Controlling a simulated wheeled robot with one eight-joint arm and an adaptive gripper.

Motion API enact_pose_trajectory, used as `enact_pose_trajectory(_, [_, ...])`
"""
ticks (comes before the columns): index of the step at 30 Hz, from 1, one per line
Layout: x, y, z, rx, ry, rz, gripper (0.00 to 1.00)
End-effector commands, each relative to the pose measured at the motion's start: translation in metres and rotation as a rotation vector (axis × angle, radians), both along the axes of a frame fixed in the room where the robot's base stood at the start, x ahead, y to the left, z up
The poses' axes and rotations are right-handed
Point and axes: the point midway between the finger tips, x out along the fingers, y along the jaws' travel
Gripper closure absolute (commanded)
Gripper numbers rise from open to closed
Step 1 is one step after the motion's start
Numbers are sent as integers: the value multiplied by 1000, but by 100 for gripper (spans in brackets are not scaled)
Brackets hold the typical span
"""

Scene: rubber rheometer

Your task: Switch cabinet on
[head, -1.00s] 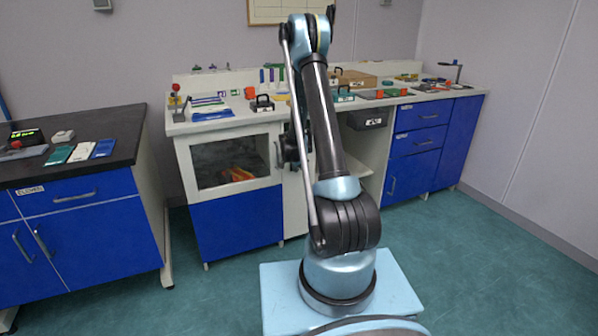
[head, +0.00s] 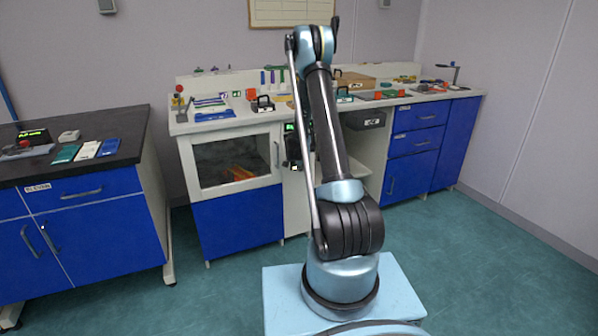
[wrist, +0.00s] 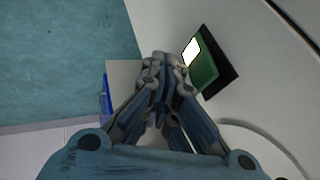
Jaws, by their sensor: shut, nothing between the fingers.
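The cabinet (head: 237,222) stands under the white counter, left of my arm in the head view. It has a window (head: 225,165) with orange-red things behind it and a blue lower panel. In the wrist view a green switch (wrist: 204,73) with a bright white part sits on a black plate on a pale surface. My gripper (wrist: 160,60) is shut and empty, its fingertips just left of the switch. I cannot tell whether they touch it. In the head view a small green light (head: 290,128) shows beside my arm, and my arm hides part of that area.
The white counter (head: 225,122) holds several tools and boxes. A dark-topped bench (head: 110,168) with blue doors stands at left. Blue drawers (head: 418,142) are at right. Teal floor (head: 470,260) is free at front right.

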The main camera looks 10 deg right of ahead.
Motion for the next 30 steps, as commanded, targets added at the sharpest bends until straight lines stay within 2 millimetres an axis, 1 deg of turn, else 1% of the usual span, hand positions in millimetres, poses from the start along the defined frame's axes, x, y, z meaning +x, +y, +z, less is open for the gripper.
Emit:
enact_pose_trajectory(1, [0,13,0,2,-1,15,100])
enact_pose_trajectory(3, [0,19,1,2,-2,21,100])
enact_pose_trajectory(5, [0,21,2,2,-1,22,100])
enact_pose_trajectory(18, [0,17,17,1,-1,19,100])
enact_pose_trajectory(26, [0,15,17,1,-1,17,100])
enact_pose_trajectory(30, [-4,13,18,1,-2,15,100])
